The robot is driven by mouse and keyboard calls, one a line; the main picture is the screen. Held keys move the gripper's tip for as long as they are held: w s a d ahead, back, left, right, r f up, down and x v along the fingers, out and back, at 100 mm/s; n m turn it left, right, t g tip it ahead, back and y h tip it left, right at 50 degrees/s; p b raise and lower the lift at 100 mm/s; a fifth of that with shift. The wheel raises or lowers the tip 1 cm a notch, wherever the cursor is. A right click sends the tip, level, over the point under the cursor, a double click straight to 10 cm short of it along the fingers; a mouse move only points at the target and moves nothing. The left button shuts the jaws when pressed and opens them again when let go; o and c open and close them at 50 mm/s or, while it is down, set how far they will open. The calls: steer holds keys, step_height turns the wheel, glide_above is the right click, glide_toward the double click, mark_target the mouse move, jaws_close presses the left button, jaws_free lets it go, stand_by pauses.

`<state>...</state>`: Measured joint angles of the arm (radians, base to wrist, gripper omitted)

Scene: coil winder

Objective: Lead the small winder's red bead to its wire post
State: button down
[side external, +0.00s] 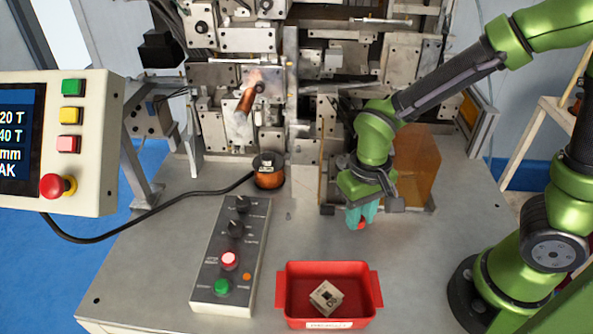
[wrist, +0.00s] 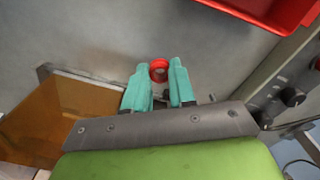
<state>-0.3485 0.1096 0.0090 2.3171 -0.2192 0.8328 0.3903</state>
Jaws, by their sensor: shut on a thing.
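My gripper (side external: 361,214) has teal fingers and points down over the bare table to the right of centre. It is shut on the red bead (side external: 362,226), which peeks out below the fingertips. In the wrist view the bead (wrist: 159,66) looks like a red ring between the fingertips of my gripper (wrist: 159,78). A small winding unit with a copper-coloured coil (side external: 268,178) stands on the table left of my gripper, well apart from it. I cannot make out a wire from the bead, nor tell which part is the wire post.
The large winding machine (side external: 235,40) fills the back. An amber panel (side external: 415,180) stands close behind my gripper. A grey control box (side external: 232,250) lies front left, and a red tray (side external: 372,290) with a small block (side external: 326,298) is in front. The table between them is clear.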

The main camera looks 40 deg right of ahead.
step_height(320, 180, up, 16)
steer(key=w+d+f+m, duration=0.1)
steer(key=w+m, duration=0.2)
steer(key=w, duration=0.4)
steer(key=w+d+f+m, duration=0.1)
steer(key=w+f+m, duration=0.1)
steer(key=w, duration=0.5)
steer(key=w+d+f+m, duration=0.1)
steer(key=w+m, duration=0.3)
steer(key=w, duration=0.4)
steer(key=shift+d+f, duration=0.25)
steer(key=shift+f, duration=3.05)
steer(key=shift+f, duration=0.2)
steer(key=shift+f, duration=0.75)
steer(key=shift+f, duration=0.15)
